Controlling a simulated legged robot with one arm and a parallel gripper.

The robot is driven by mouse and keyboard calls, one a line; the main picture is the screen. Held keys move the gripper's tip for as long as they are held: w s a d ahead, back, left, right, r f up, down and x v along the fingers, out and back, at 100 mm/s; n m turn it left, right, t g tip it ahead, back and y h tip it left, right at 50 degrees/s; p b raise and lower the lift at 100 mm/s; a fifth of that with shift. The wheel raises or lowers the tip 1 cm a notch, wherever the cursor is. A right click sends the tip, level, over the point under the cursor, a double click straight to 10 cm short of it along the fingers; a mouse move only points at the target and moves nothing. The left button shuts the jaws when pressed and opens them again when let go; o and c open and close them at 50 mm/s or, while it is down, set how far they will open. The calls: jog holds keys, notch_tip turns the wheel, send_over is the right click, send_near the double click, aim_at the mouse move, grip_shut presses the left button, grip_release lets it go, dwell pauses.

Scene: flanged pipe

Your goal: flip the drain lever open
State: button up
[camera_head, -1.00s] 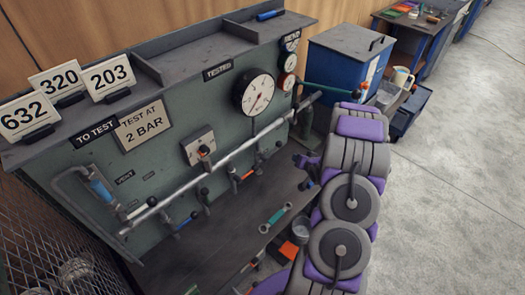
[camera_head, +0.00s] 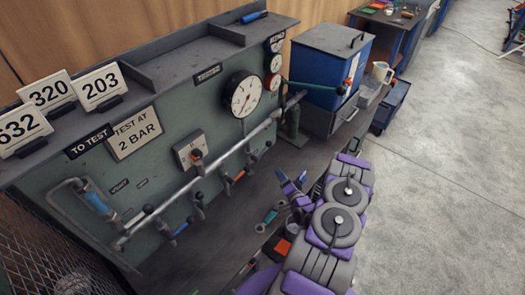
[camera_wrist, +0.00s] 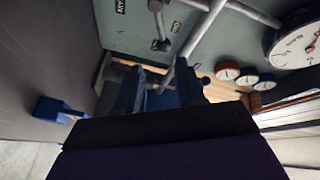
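A green test panel (camera_head: 75,180) carries a grey pipe (camera_head: 215,162) with several small levers. A blue-handled lever (camera_head: 181,228) and an orange-handled lever (camera_head: 238,177) hang below the pipe. I cannot read which label marks the drain lever. My gripper (camera_head: 292,180) is right of the orange-handled lever, over the bench and apart from the levers. In the wrist view its two fingers (camera_wrist: 160,85) are spread with nothing held between them; the pipe (camera_wrist: 182,65) shows beyond them.
A teal-handled tool (camera_head: 270,215) lies on the bench (camera_head: 225,225). A blue bin (camera_head: 332,62) stands behind.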

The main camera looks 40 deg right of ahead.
aim_at(265, 150)
jog(key=b+x, duration=0.2)
jog(key=x, duration=1.4)
jog(key=shift+w+b, duration=0.25)
jog(key=shift+b, duration=0.1)
grip_shut()
